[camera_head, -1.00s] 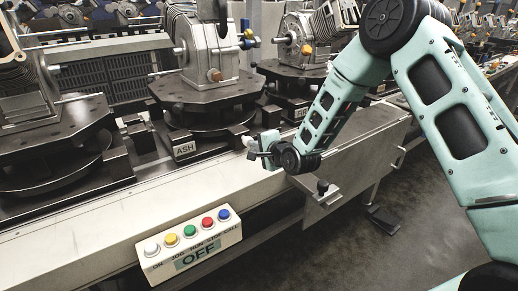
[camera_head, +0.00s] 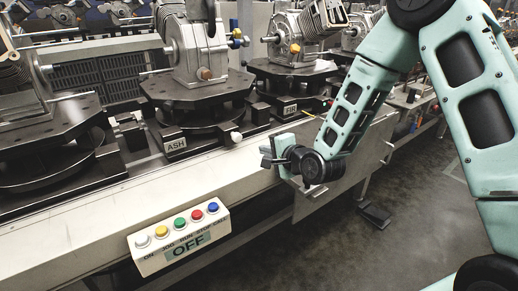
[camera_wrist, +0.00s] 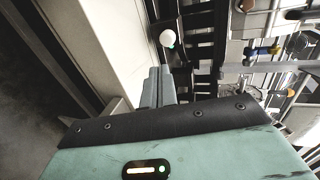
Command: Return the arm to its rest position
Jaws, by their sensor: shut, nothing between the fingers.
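My mint-green arm (camera_head: 355,100) reaches in from the right in the head view. My gripper (camera_head: 266,157) hangs just off the front edge of the conveyor, above its pale front rail, apart from the fixtures. In the wrist view my gripper (camera_wrist: 158,87) shows its two grey fingers close together, with nothing between them. A white round knob (camera_wrist: 167,38) lies beyond the fingertips; it also shows on the conveyor edge in the head view (camera_head: 236,137).
The conveyor's front rail (camera_head: 80,222) runs across the view. Engine fixtures on round turntables (camera_head: 200,90) stand along it, one labelled ASH. A control box (camera_head: 178,240) with several coloured buttons reads OFF. Clear floor (camera_head: 420,215) lies at the lower right.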

